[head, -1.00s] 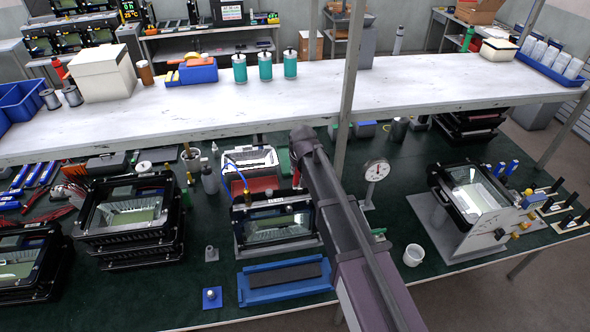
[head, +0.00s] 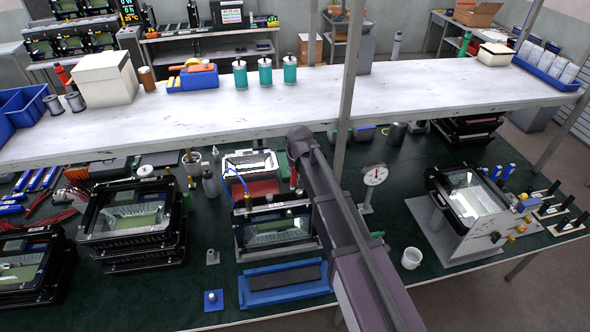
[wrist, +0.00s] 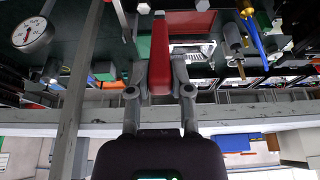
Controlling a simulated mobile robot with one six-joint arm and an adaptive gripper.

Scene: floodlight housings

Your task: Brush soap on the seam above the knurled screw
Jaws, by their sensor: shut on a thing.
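The floodlight housing (head: 276,231) stands on a grey fixture at the middle of the bench in the head view, its black frame around a glass window. A blue hose (head: 237,170) runs to its upper left edge; the hose also shows in the wrist view (wrist: 252,36). My gripper (wrist: 160,72) is shut on the red handle of the brush (wrist: 160,50). In the head view a red piece, likely this handle (head: 293,177), shows beside my arm, behind the housing's top edge. The brush's bristles are hidden. I cannot make out the knurled screw or the seam.
A white shelf (head: 420,93) and its post (head: 346,110) stand close to my arm. A dial gauge (head: 373,177) and a white cup (head: 411,258) are to the right. A blue tray (head: 285,295) lies in front of the housing. More housings (head: 130,215) are stacked at left.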

